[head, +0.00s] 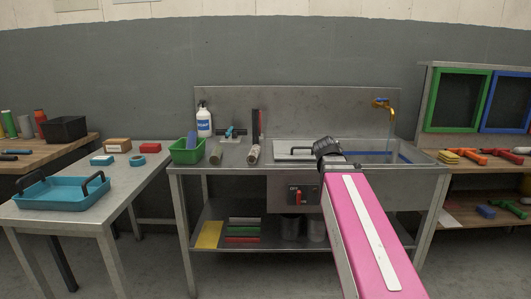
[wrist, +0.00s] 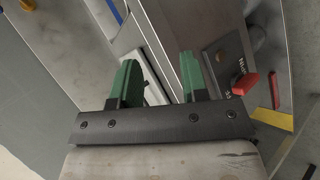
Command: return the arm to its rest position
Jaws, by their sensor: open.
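My arm (head: 372,235), pink with a white strip, reaches forward from the bottom right of the head view to the steel sink bench (head: 232,184). Its dark wrist joint (head: 326,148) is over the front of the bench, by the sink. The gripper itself is hidden behind the arm there. In the wrist view my gripper (wrist: 159,78) shows two green fingers held apart, with nothing gripped between them. Beyond the fingers are the bench's steel edge and a pale panel. The red switch handle (wrist: 244,85) is to the right of the fingers, apart from them.
A red switch (head: 298,197) is on the bench front. A green bin (head: 187,155), soap bottle (head: 204,122) and grey rolls stand left on the bench. The tap (head: 384,104) is right. A blue tray (head: 62,197) is on the left table. Tools lie on the right shelves.

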